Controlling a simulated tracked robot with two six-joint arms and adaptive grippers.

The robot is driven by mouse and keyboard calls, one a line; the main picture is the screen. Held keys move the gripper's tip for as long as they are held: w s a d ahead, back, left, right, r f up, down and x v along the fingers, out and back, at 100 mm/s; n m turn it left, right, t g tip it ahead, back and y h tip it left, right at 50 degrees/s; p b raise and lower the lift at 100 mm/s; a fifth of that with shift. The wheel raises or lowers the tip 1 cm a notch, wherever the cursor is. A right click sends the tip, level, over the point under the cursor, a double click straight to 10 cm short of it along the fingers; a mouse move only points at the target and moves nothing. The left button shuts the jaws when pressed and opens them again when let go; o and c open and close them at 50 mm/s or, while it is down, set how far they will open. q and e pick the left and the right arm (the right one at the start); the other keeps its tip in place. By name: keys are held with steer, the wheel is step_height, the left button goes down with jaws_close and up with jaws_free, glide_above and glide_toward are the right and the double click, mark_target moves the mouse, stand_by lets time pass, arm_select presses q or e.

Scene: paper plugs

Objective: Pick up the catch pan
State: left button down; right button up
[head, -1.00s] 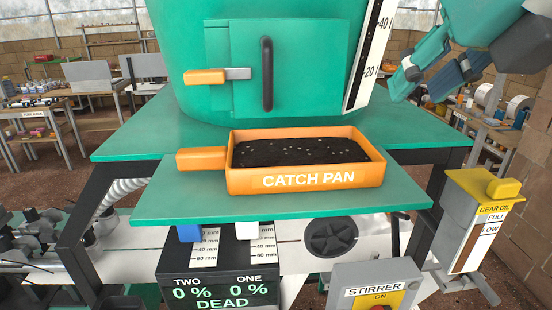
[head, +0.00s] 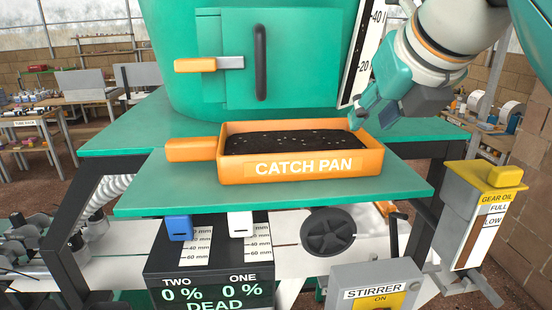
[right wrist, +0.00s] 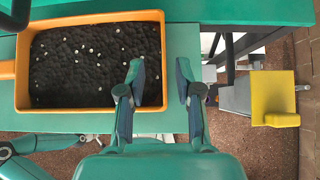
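The catch pan (head: 300,166) is a shallow orange tray with a handle block on its left, filled with dark grains and pale specks. It sits level on a green shelf (head: 150,203). My right gripper (head: 362,112) is at the pan's far right corner. In the right wrist view my right gripper (right wrist: 160,75) is open, with its two fingers on either side of the pan's right wall (right wrist: 163,60). I cannot tell whether they touch it.
A green tank with a hatch and black handle (head: 260,62) stands behind the pan. A gear oil box (head: 482,215) is at the right, and a stirrer box (head: 375,288) and display (head: 210,290) are below the shelf. The shelf in front of the pan is clear.

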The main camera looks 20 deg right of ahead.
mark_target(365, 131)
steer(key=b+x, duration=0.1)
steer(key=x, duration=0.3)
steer(key=shift+s+d+f, duration=0.1)
steer(key=shift+d+f, duration=0.15)
steer(key=shift+w+f, duration=0.35)
steer(key=shift+w, duration=0.05)
jaws_close()
steer(key=shift+r, duration=0.1)
